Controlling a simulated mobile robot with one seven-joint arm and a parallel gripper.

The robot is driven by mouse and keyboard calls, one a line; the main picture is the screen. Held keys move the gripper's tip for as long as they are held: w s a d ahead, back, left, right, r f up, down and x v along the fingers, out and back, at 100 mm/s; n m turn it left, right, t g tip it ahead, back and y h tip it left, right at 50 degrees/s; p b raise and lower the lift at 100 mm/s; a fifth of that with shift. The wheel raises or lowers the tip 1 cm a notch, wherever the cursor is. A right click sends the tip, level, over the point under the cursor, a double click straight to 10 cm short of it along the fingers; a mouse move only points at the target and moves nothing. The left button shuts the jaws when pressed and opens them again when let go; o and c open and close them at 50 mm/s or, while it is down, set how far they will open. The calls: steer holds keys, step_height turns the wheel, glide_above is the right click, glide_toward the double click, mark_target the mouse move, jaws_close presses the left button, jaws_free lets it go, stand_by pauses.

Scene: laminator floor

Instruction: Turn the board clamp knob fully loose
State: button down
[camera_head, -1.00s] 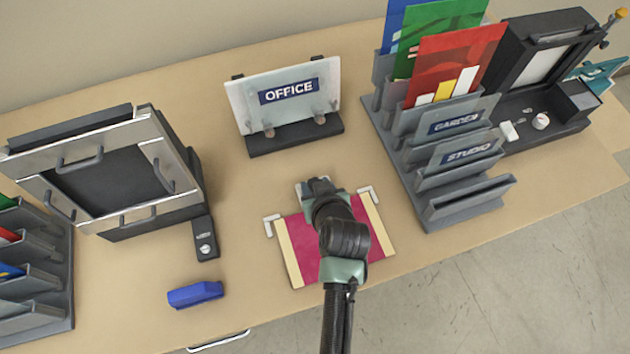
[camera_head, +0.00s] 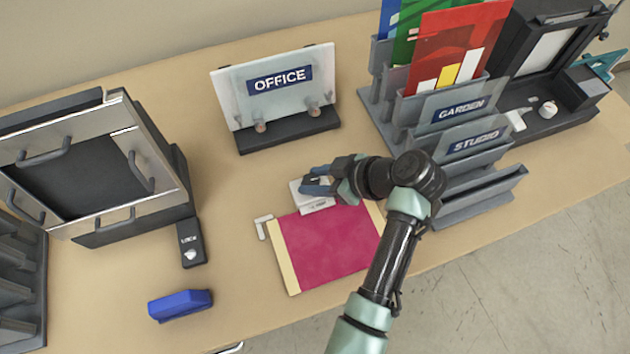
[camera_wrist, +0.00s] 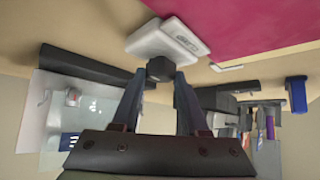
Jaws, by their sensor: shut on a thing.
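The magenta board (camera_head: 325,245) with cream edge strips lies flat on the table. A white clamp block (camera_head: 313,205) sits at its far edge and also shows at the top of the wrist view (camera_wrist: 168,38). A dark knob (camera_wrist: 160,69) stands out from the block. My gripper (camera_head: 318,183) comes in from the right, low over the block. In the wrist view its two blue-grey fingers (camera_wrist: 160,74) are shut on the knob, one on each side. The fingers mostly hide the knob in the head view, and its turn angle cannot be told.
An OFFICE sign stand (camera_head: 290,143) stands behind the clamp. A grey folder rack (camera_head: 470,205) is close behind my arm on the right. A dark framed press (camera_head: 130,205), a small black switch box (camera_head: 191,243) and a blue block (camera_head: 180,305) are on the left.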

steer(key=shift+f+n+g, duration=0.1)
steer(key=shift+n+g, duration=0.2)
steer(key=shift+n, duration=0.1)
steer(key=shift+c, duration=2.1)
jaws_free()
steer(key=p+v, duration=0.2)
steer(key=v, duration=1.1)
steer(key=shift+p, duration=0.35)
steer(key=shift+d+f, duration=0.1)
steer(key=shift+d, duration=0.05)
